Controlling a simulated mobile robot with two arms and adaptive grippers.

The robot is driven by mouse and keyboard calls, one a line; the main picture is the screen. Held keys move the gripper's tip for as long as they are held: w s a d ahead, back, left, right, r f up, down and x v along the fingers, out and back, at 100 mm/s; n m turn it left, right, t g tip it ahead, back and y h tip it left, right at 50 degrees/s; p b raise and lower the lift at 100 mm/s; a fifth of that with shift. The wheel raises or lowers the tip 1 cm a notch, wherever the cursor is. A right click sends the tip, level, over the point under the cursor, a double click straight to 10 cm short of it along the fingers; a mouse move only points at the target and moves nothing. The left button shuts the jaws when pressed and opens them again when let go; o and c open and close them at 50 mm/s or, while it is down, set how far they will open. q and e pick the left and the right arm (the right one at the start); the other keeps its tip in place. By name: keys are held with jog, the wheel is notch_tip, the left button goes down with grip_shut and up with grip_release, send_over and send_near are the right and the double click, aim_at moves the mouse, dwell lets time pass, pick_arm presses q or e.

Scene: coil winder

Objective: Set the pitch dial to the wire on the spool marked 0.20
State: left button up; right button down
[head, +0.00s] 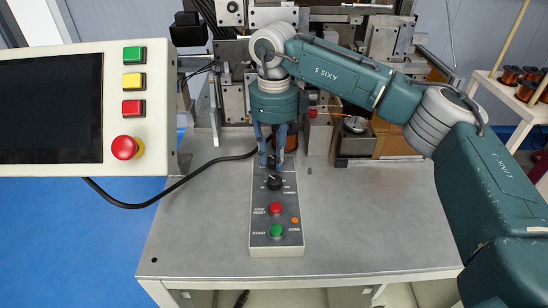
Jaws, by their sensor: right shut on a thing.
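My right gripper (272,164) points straight down over the upper part of a grey control box (259,213) on the bench. Its fingers are shut on a dark knob, mostly hidden by the fingers. A black dial knob (274,183) shows just below the fingertips; the small lettering around it is too small to read, so I cannot tell which knob is the pitch dial. Copper wire spools (511,76) stand on a rack at the right; no 0.20 mark is legible. My left gripper is not in view.
The box also carries a red button (275,208) and a green button (277,231). A panel with a dark screen (50,108) and a red emergency button (125,147) stands at the left. Winder machinery fills the back.

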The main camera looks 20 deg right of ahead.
aim_at(274, 159)
jog(key=n+b, duration=0.1)
jog(key=n, duration=0.4)
jog(key=shift+r+n, duration=0.1)
jog(key=shift+n, duration=0.2)
jog(key=n, duration=0.4)
jog(key=shift+n, duration=0.4)
jog(key=shift+w, duration=0.1)
jog(key=c, duration=1.4)
grip_release()
notch_tip(274, 159, up, 12)
